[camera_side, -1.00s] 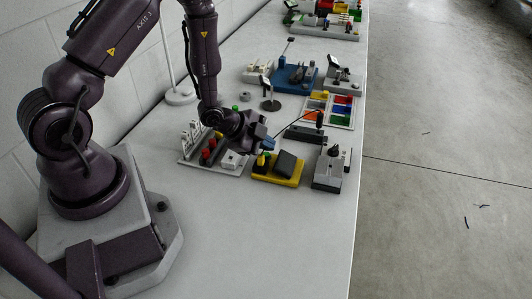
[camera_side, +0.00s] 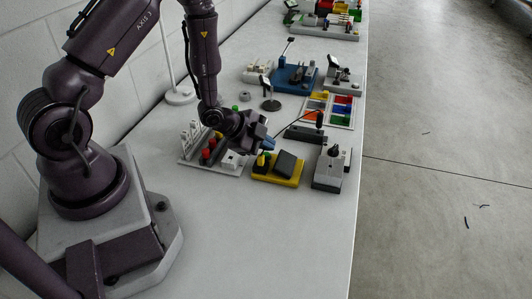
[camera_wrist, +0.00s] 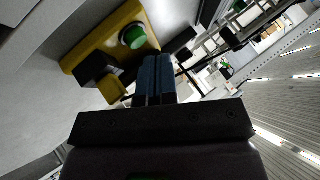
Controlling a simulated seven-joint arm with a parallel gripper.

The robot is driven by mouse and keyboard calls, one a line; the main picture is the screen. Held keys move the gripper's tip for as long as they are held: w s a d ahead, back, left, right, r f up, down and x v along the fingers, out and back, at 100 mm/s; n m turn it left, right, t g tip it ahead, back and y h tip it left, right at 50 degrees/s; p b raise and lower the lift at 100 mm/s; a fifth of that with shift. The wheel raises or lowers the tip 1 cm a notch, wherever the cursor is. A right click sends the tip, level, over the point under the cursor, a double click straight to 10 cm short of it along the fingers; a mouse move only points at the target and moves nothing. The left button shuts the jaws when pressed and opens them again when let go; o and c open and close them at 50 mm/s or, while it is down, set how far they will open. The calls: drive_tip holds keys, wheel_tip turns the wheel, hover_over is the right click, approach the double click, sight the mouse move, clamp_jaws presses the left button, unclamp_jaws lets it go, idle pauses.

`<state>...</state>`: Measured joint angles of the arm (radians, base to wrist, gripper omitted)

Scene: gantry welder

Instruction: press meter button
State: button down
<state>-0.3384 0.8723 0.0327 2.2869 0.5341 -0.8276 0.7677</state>
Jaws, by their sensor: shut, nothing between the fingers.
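A yellow-based unit with a dark sloped box (camera_side: 285,162) stands on the table in the side view, in front of my gripper. In the wrist view its yellow base (camera_wrist: 100,42) carries a round green button (camera_wrist: 133,36). I take this unit for the meter, but no dial face shows. My gripper (camera_side: 269,143) is above the unit's back left end in the side view. Its blue fingers (camera_wrist: 155,78) are shut with nothing between them. In the wrist view the green button is just beyond the fingertips; I cannot tell whether they touch.
Left of the unit is a grey board (camera_side: 228,169) with red parts. At right stands a grey unit (camera_side: 331,172) with a black-topped part. A tray of coloured compartments (camera_side: 345,124) and a blue device (camera_side: 292,84) are farther back. The table's front stretch (camera_side: 270,235) is clear.

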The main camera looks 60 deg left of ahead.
drive_tip(key=shift+f, duration=0.1)
drive_tip(key=shift+f, duration=0.55)
idle(0.6)
drive_tip(key=shift+r, duration=0.7)
drive_tip(key=shift+r, duration=3)
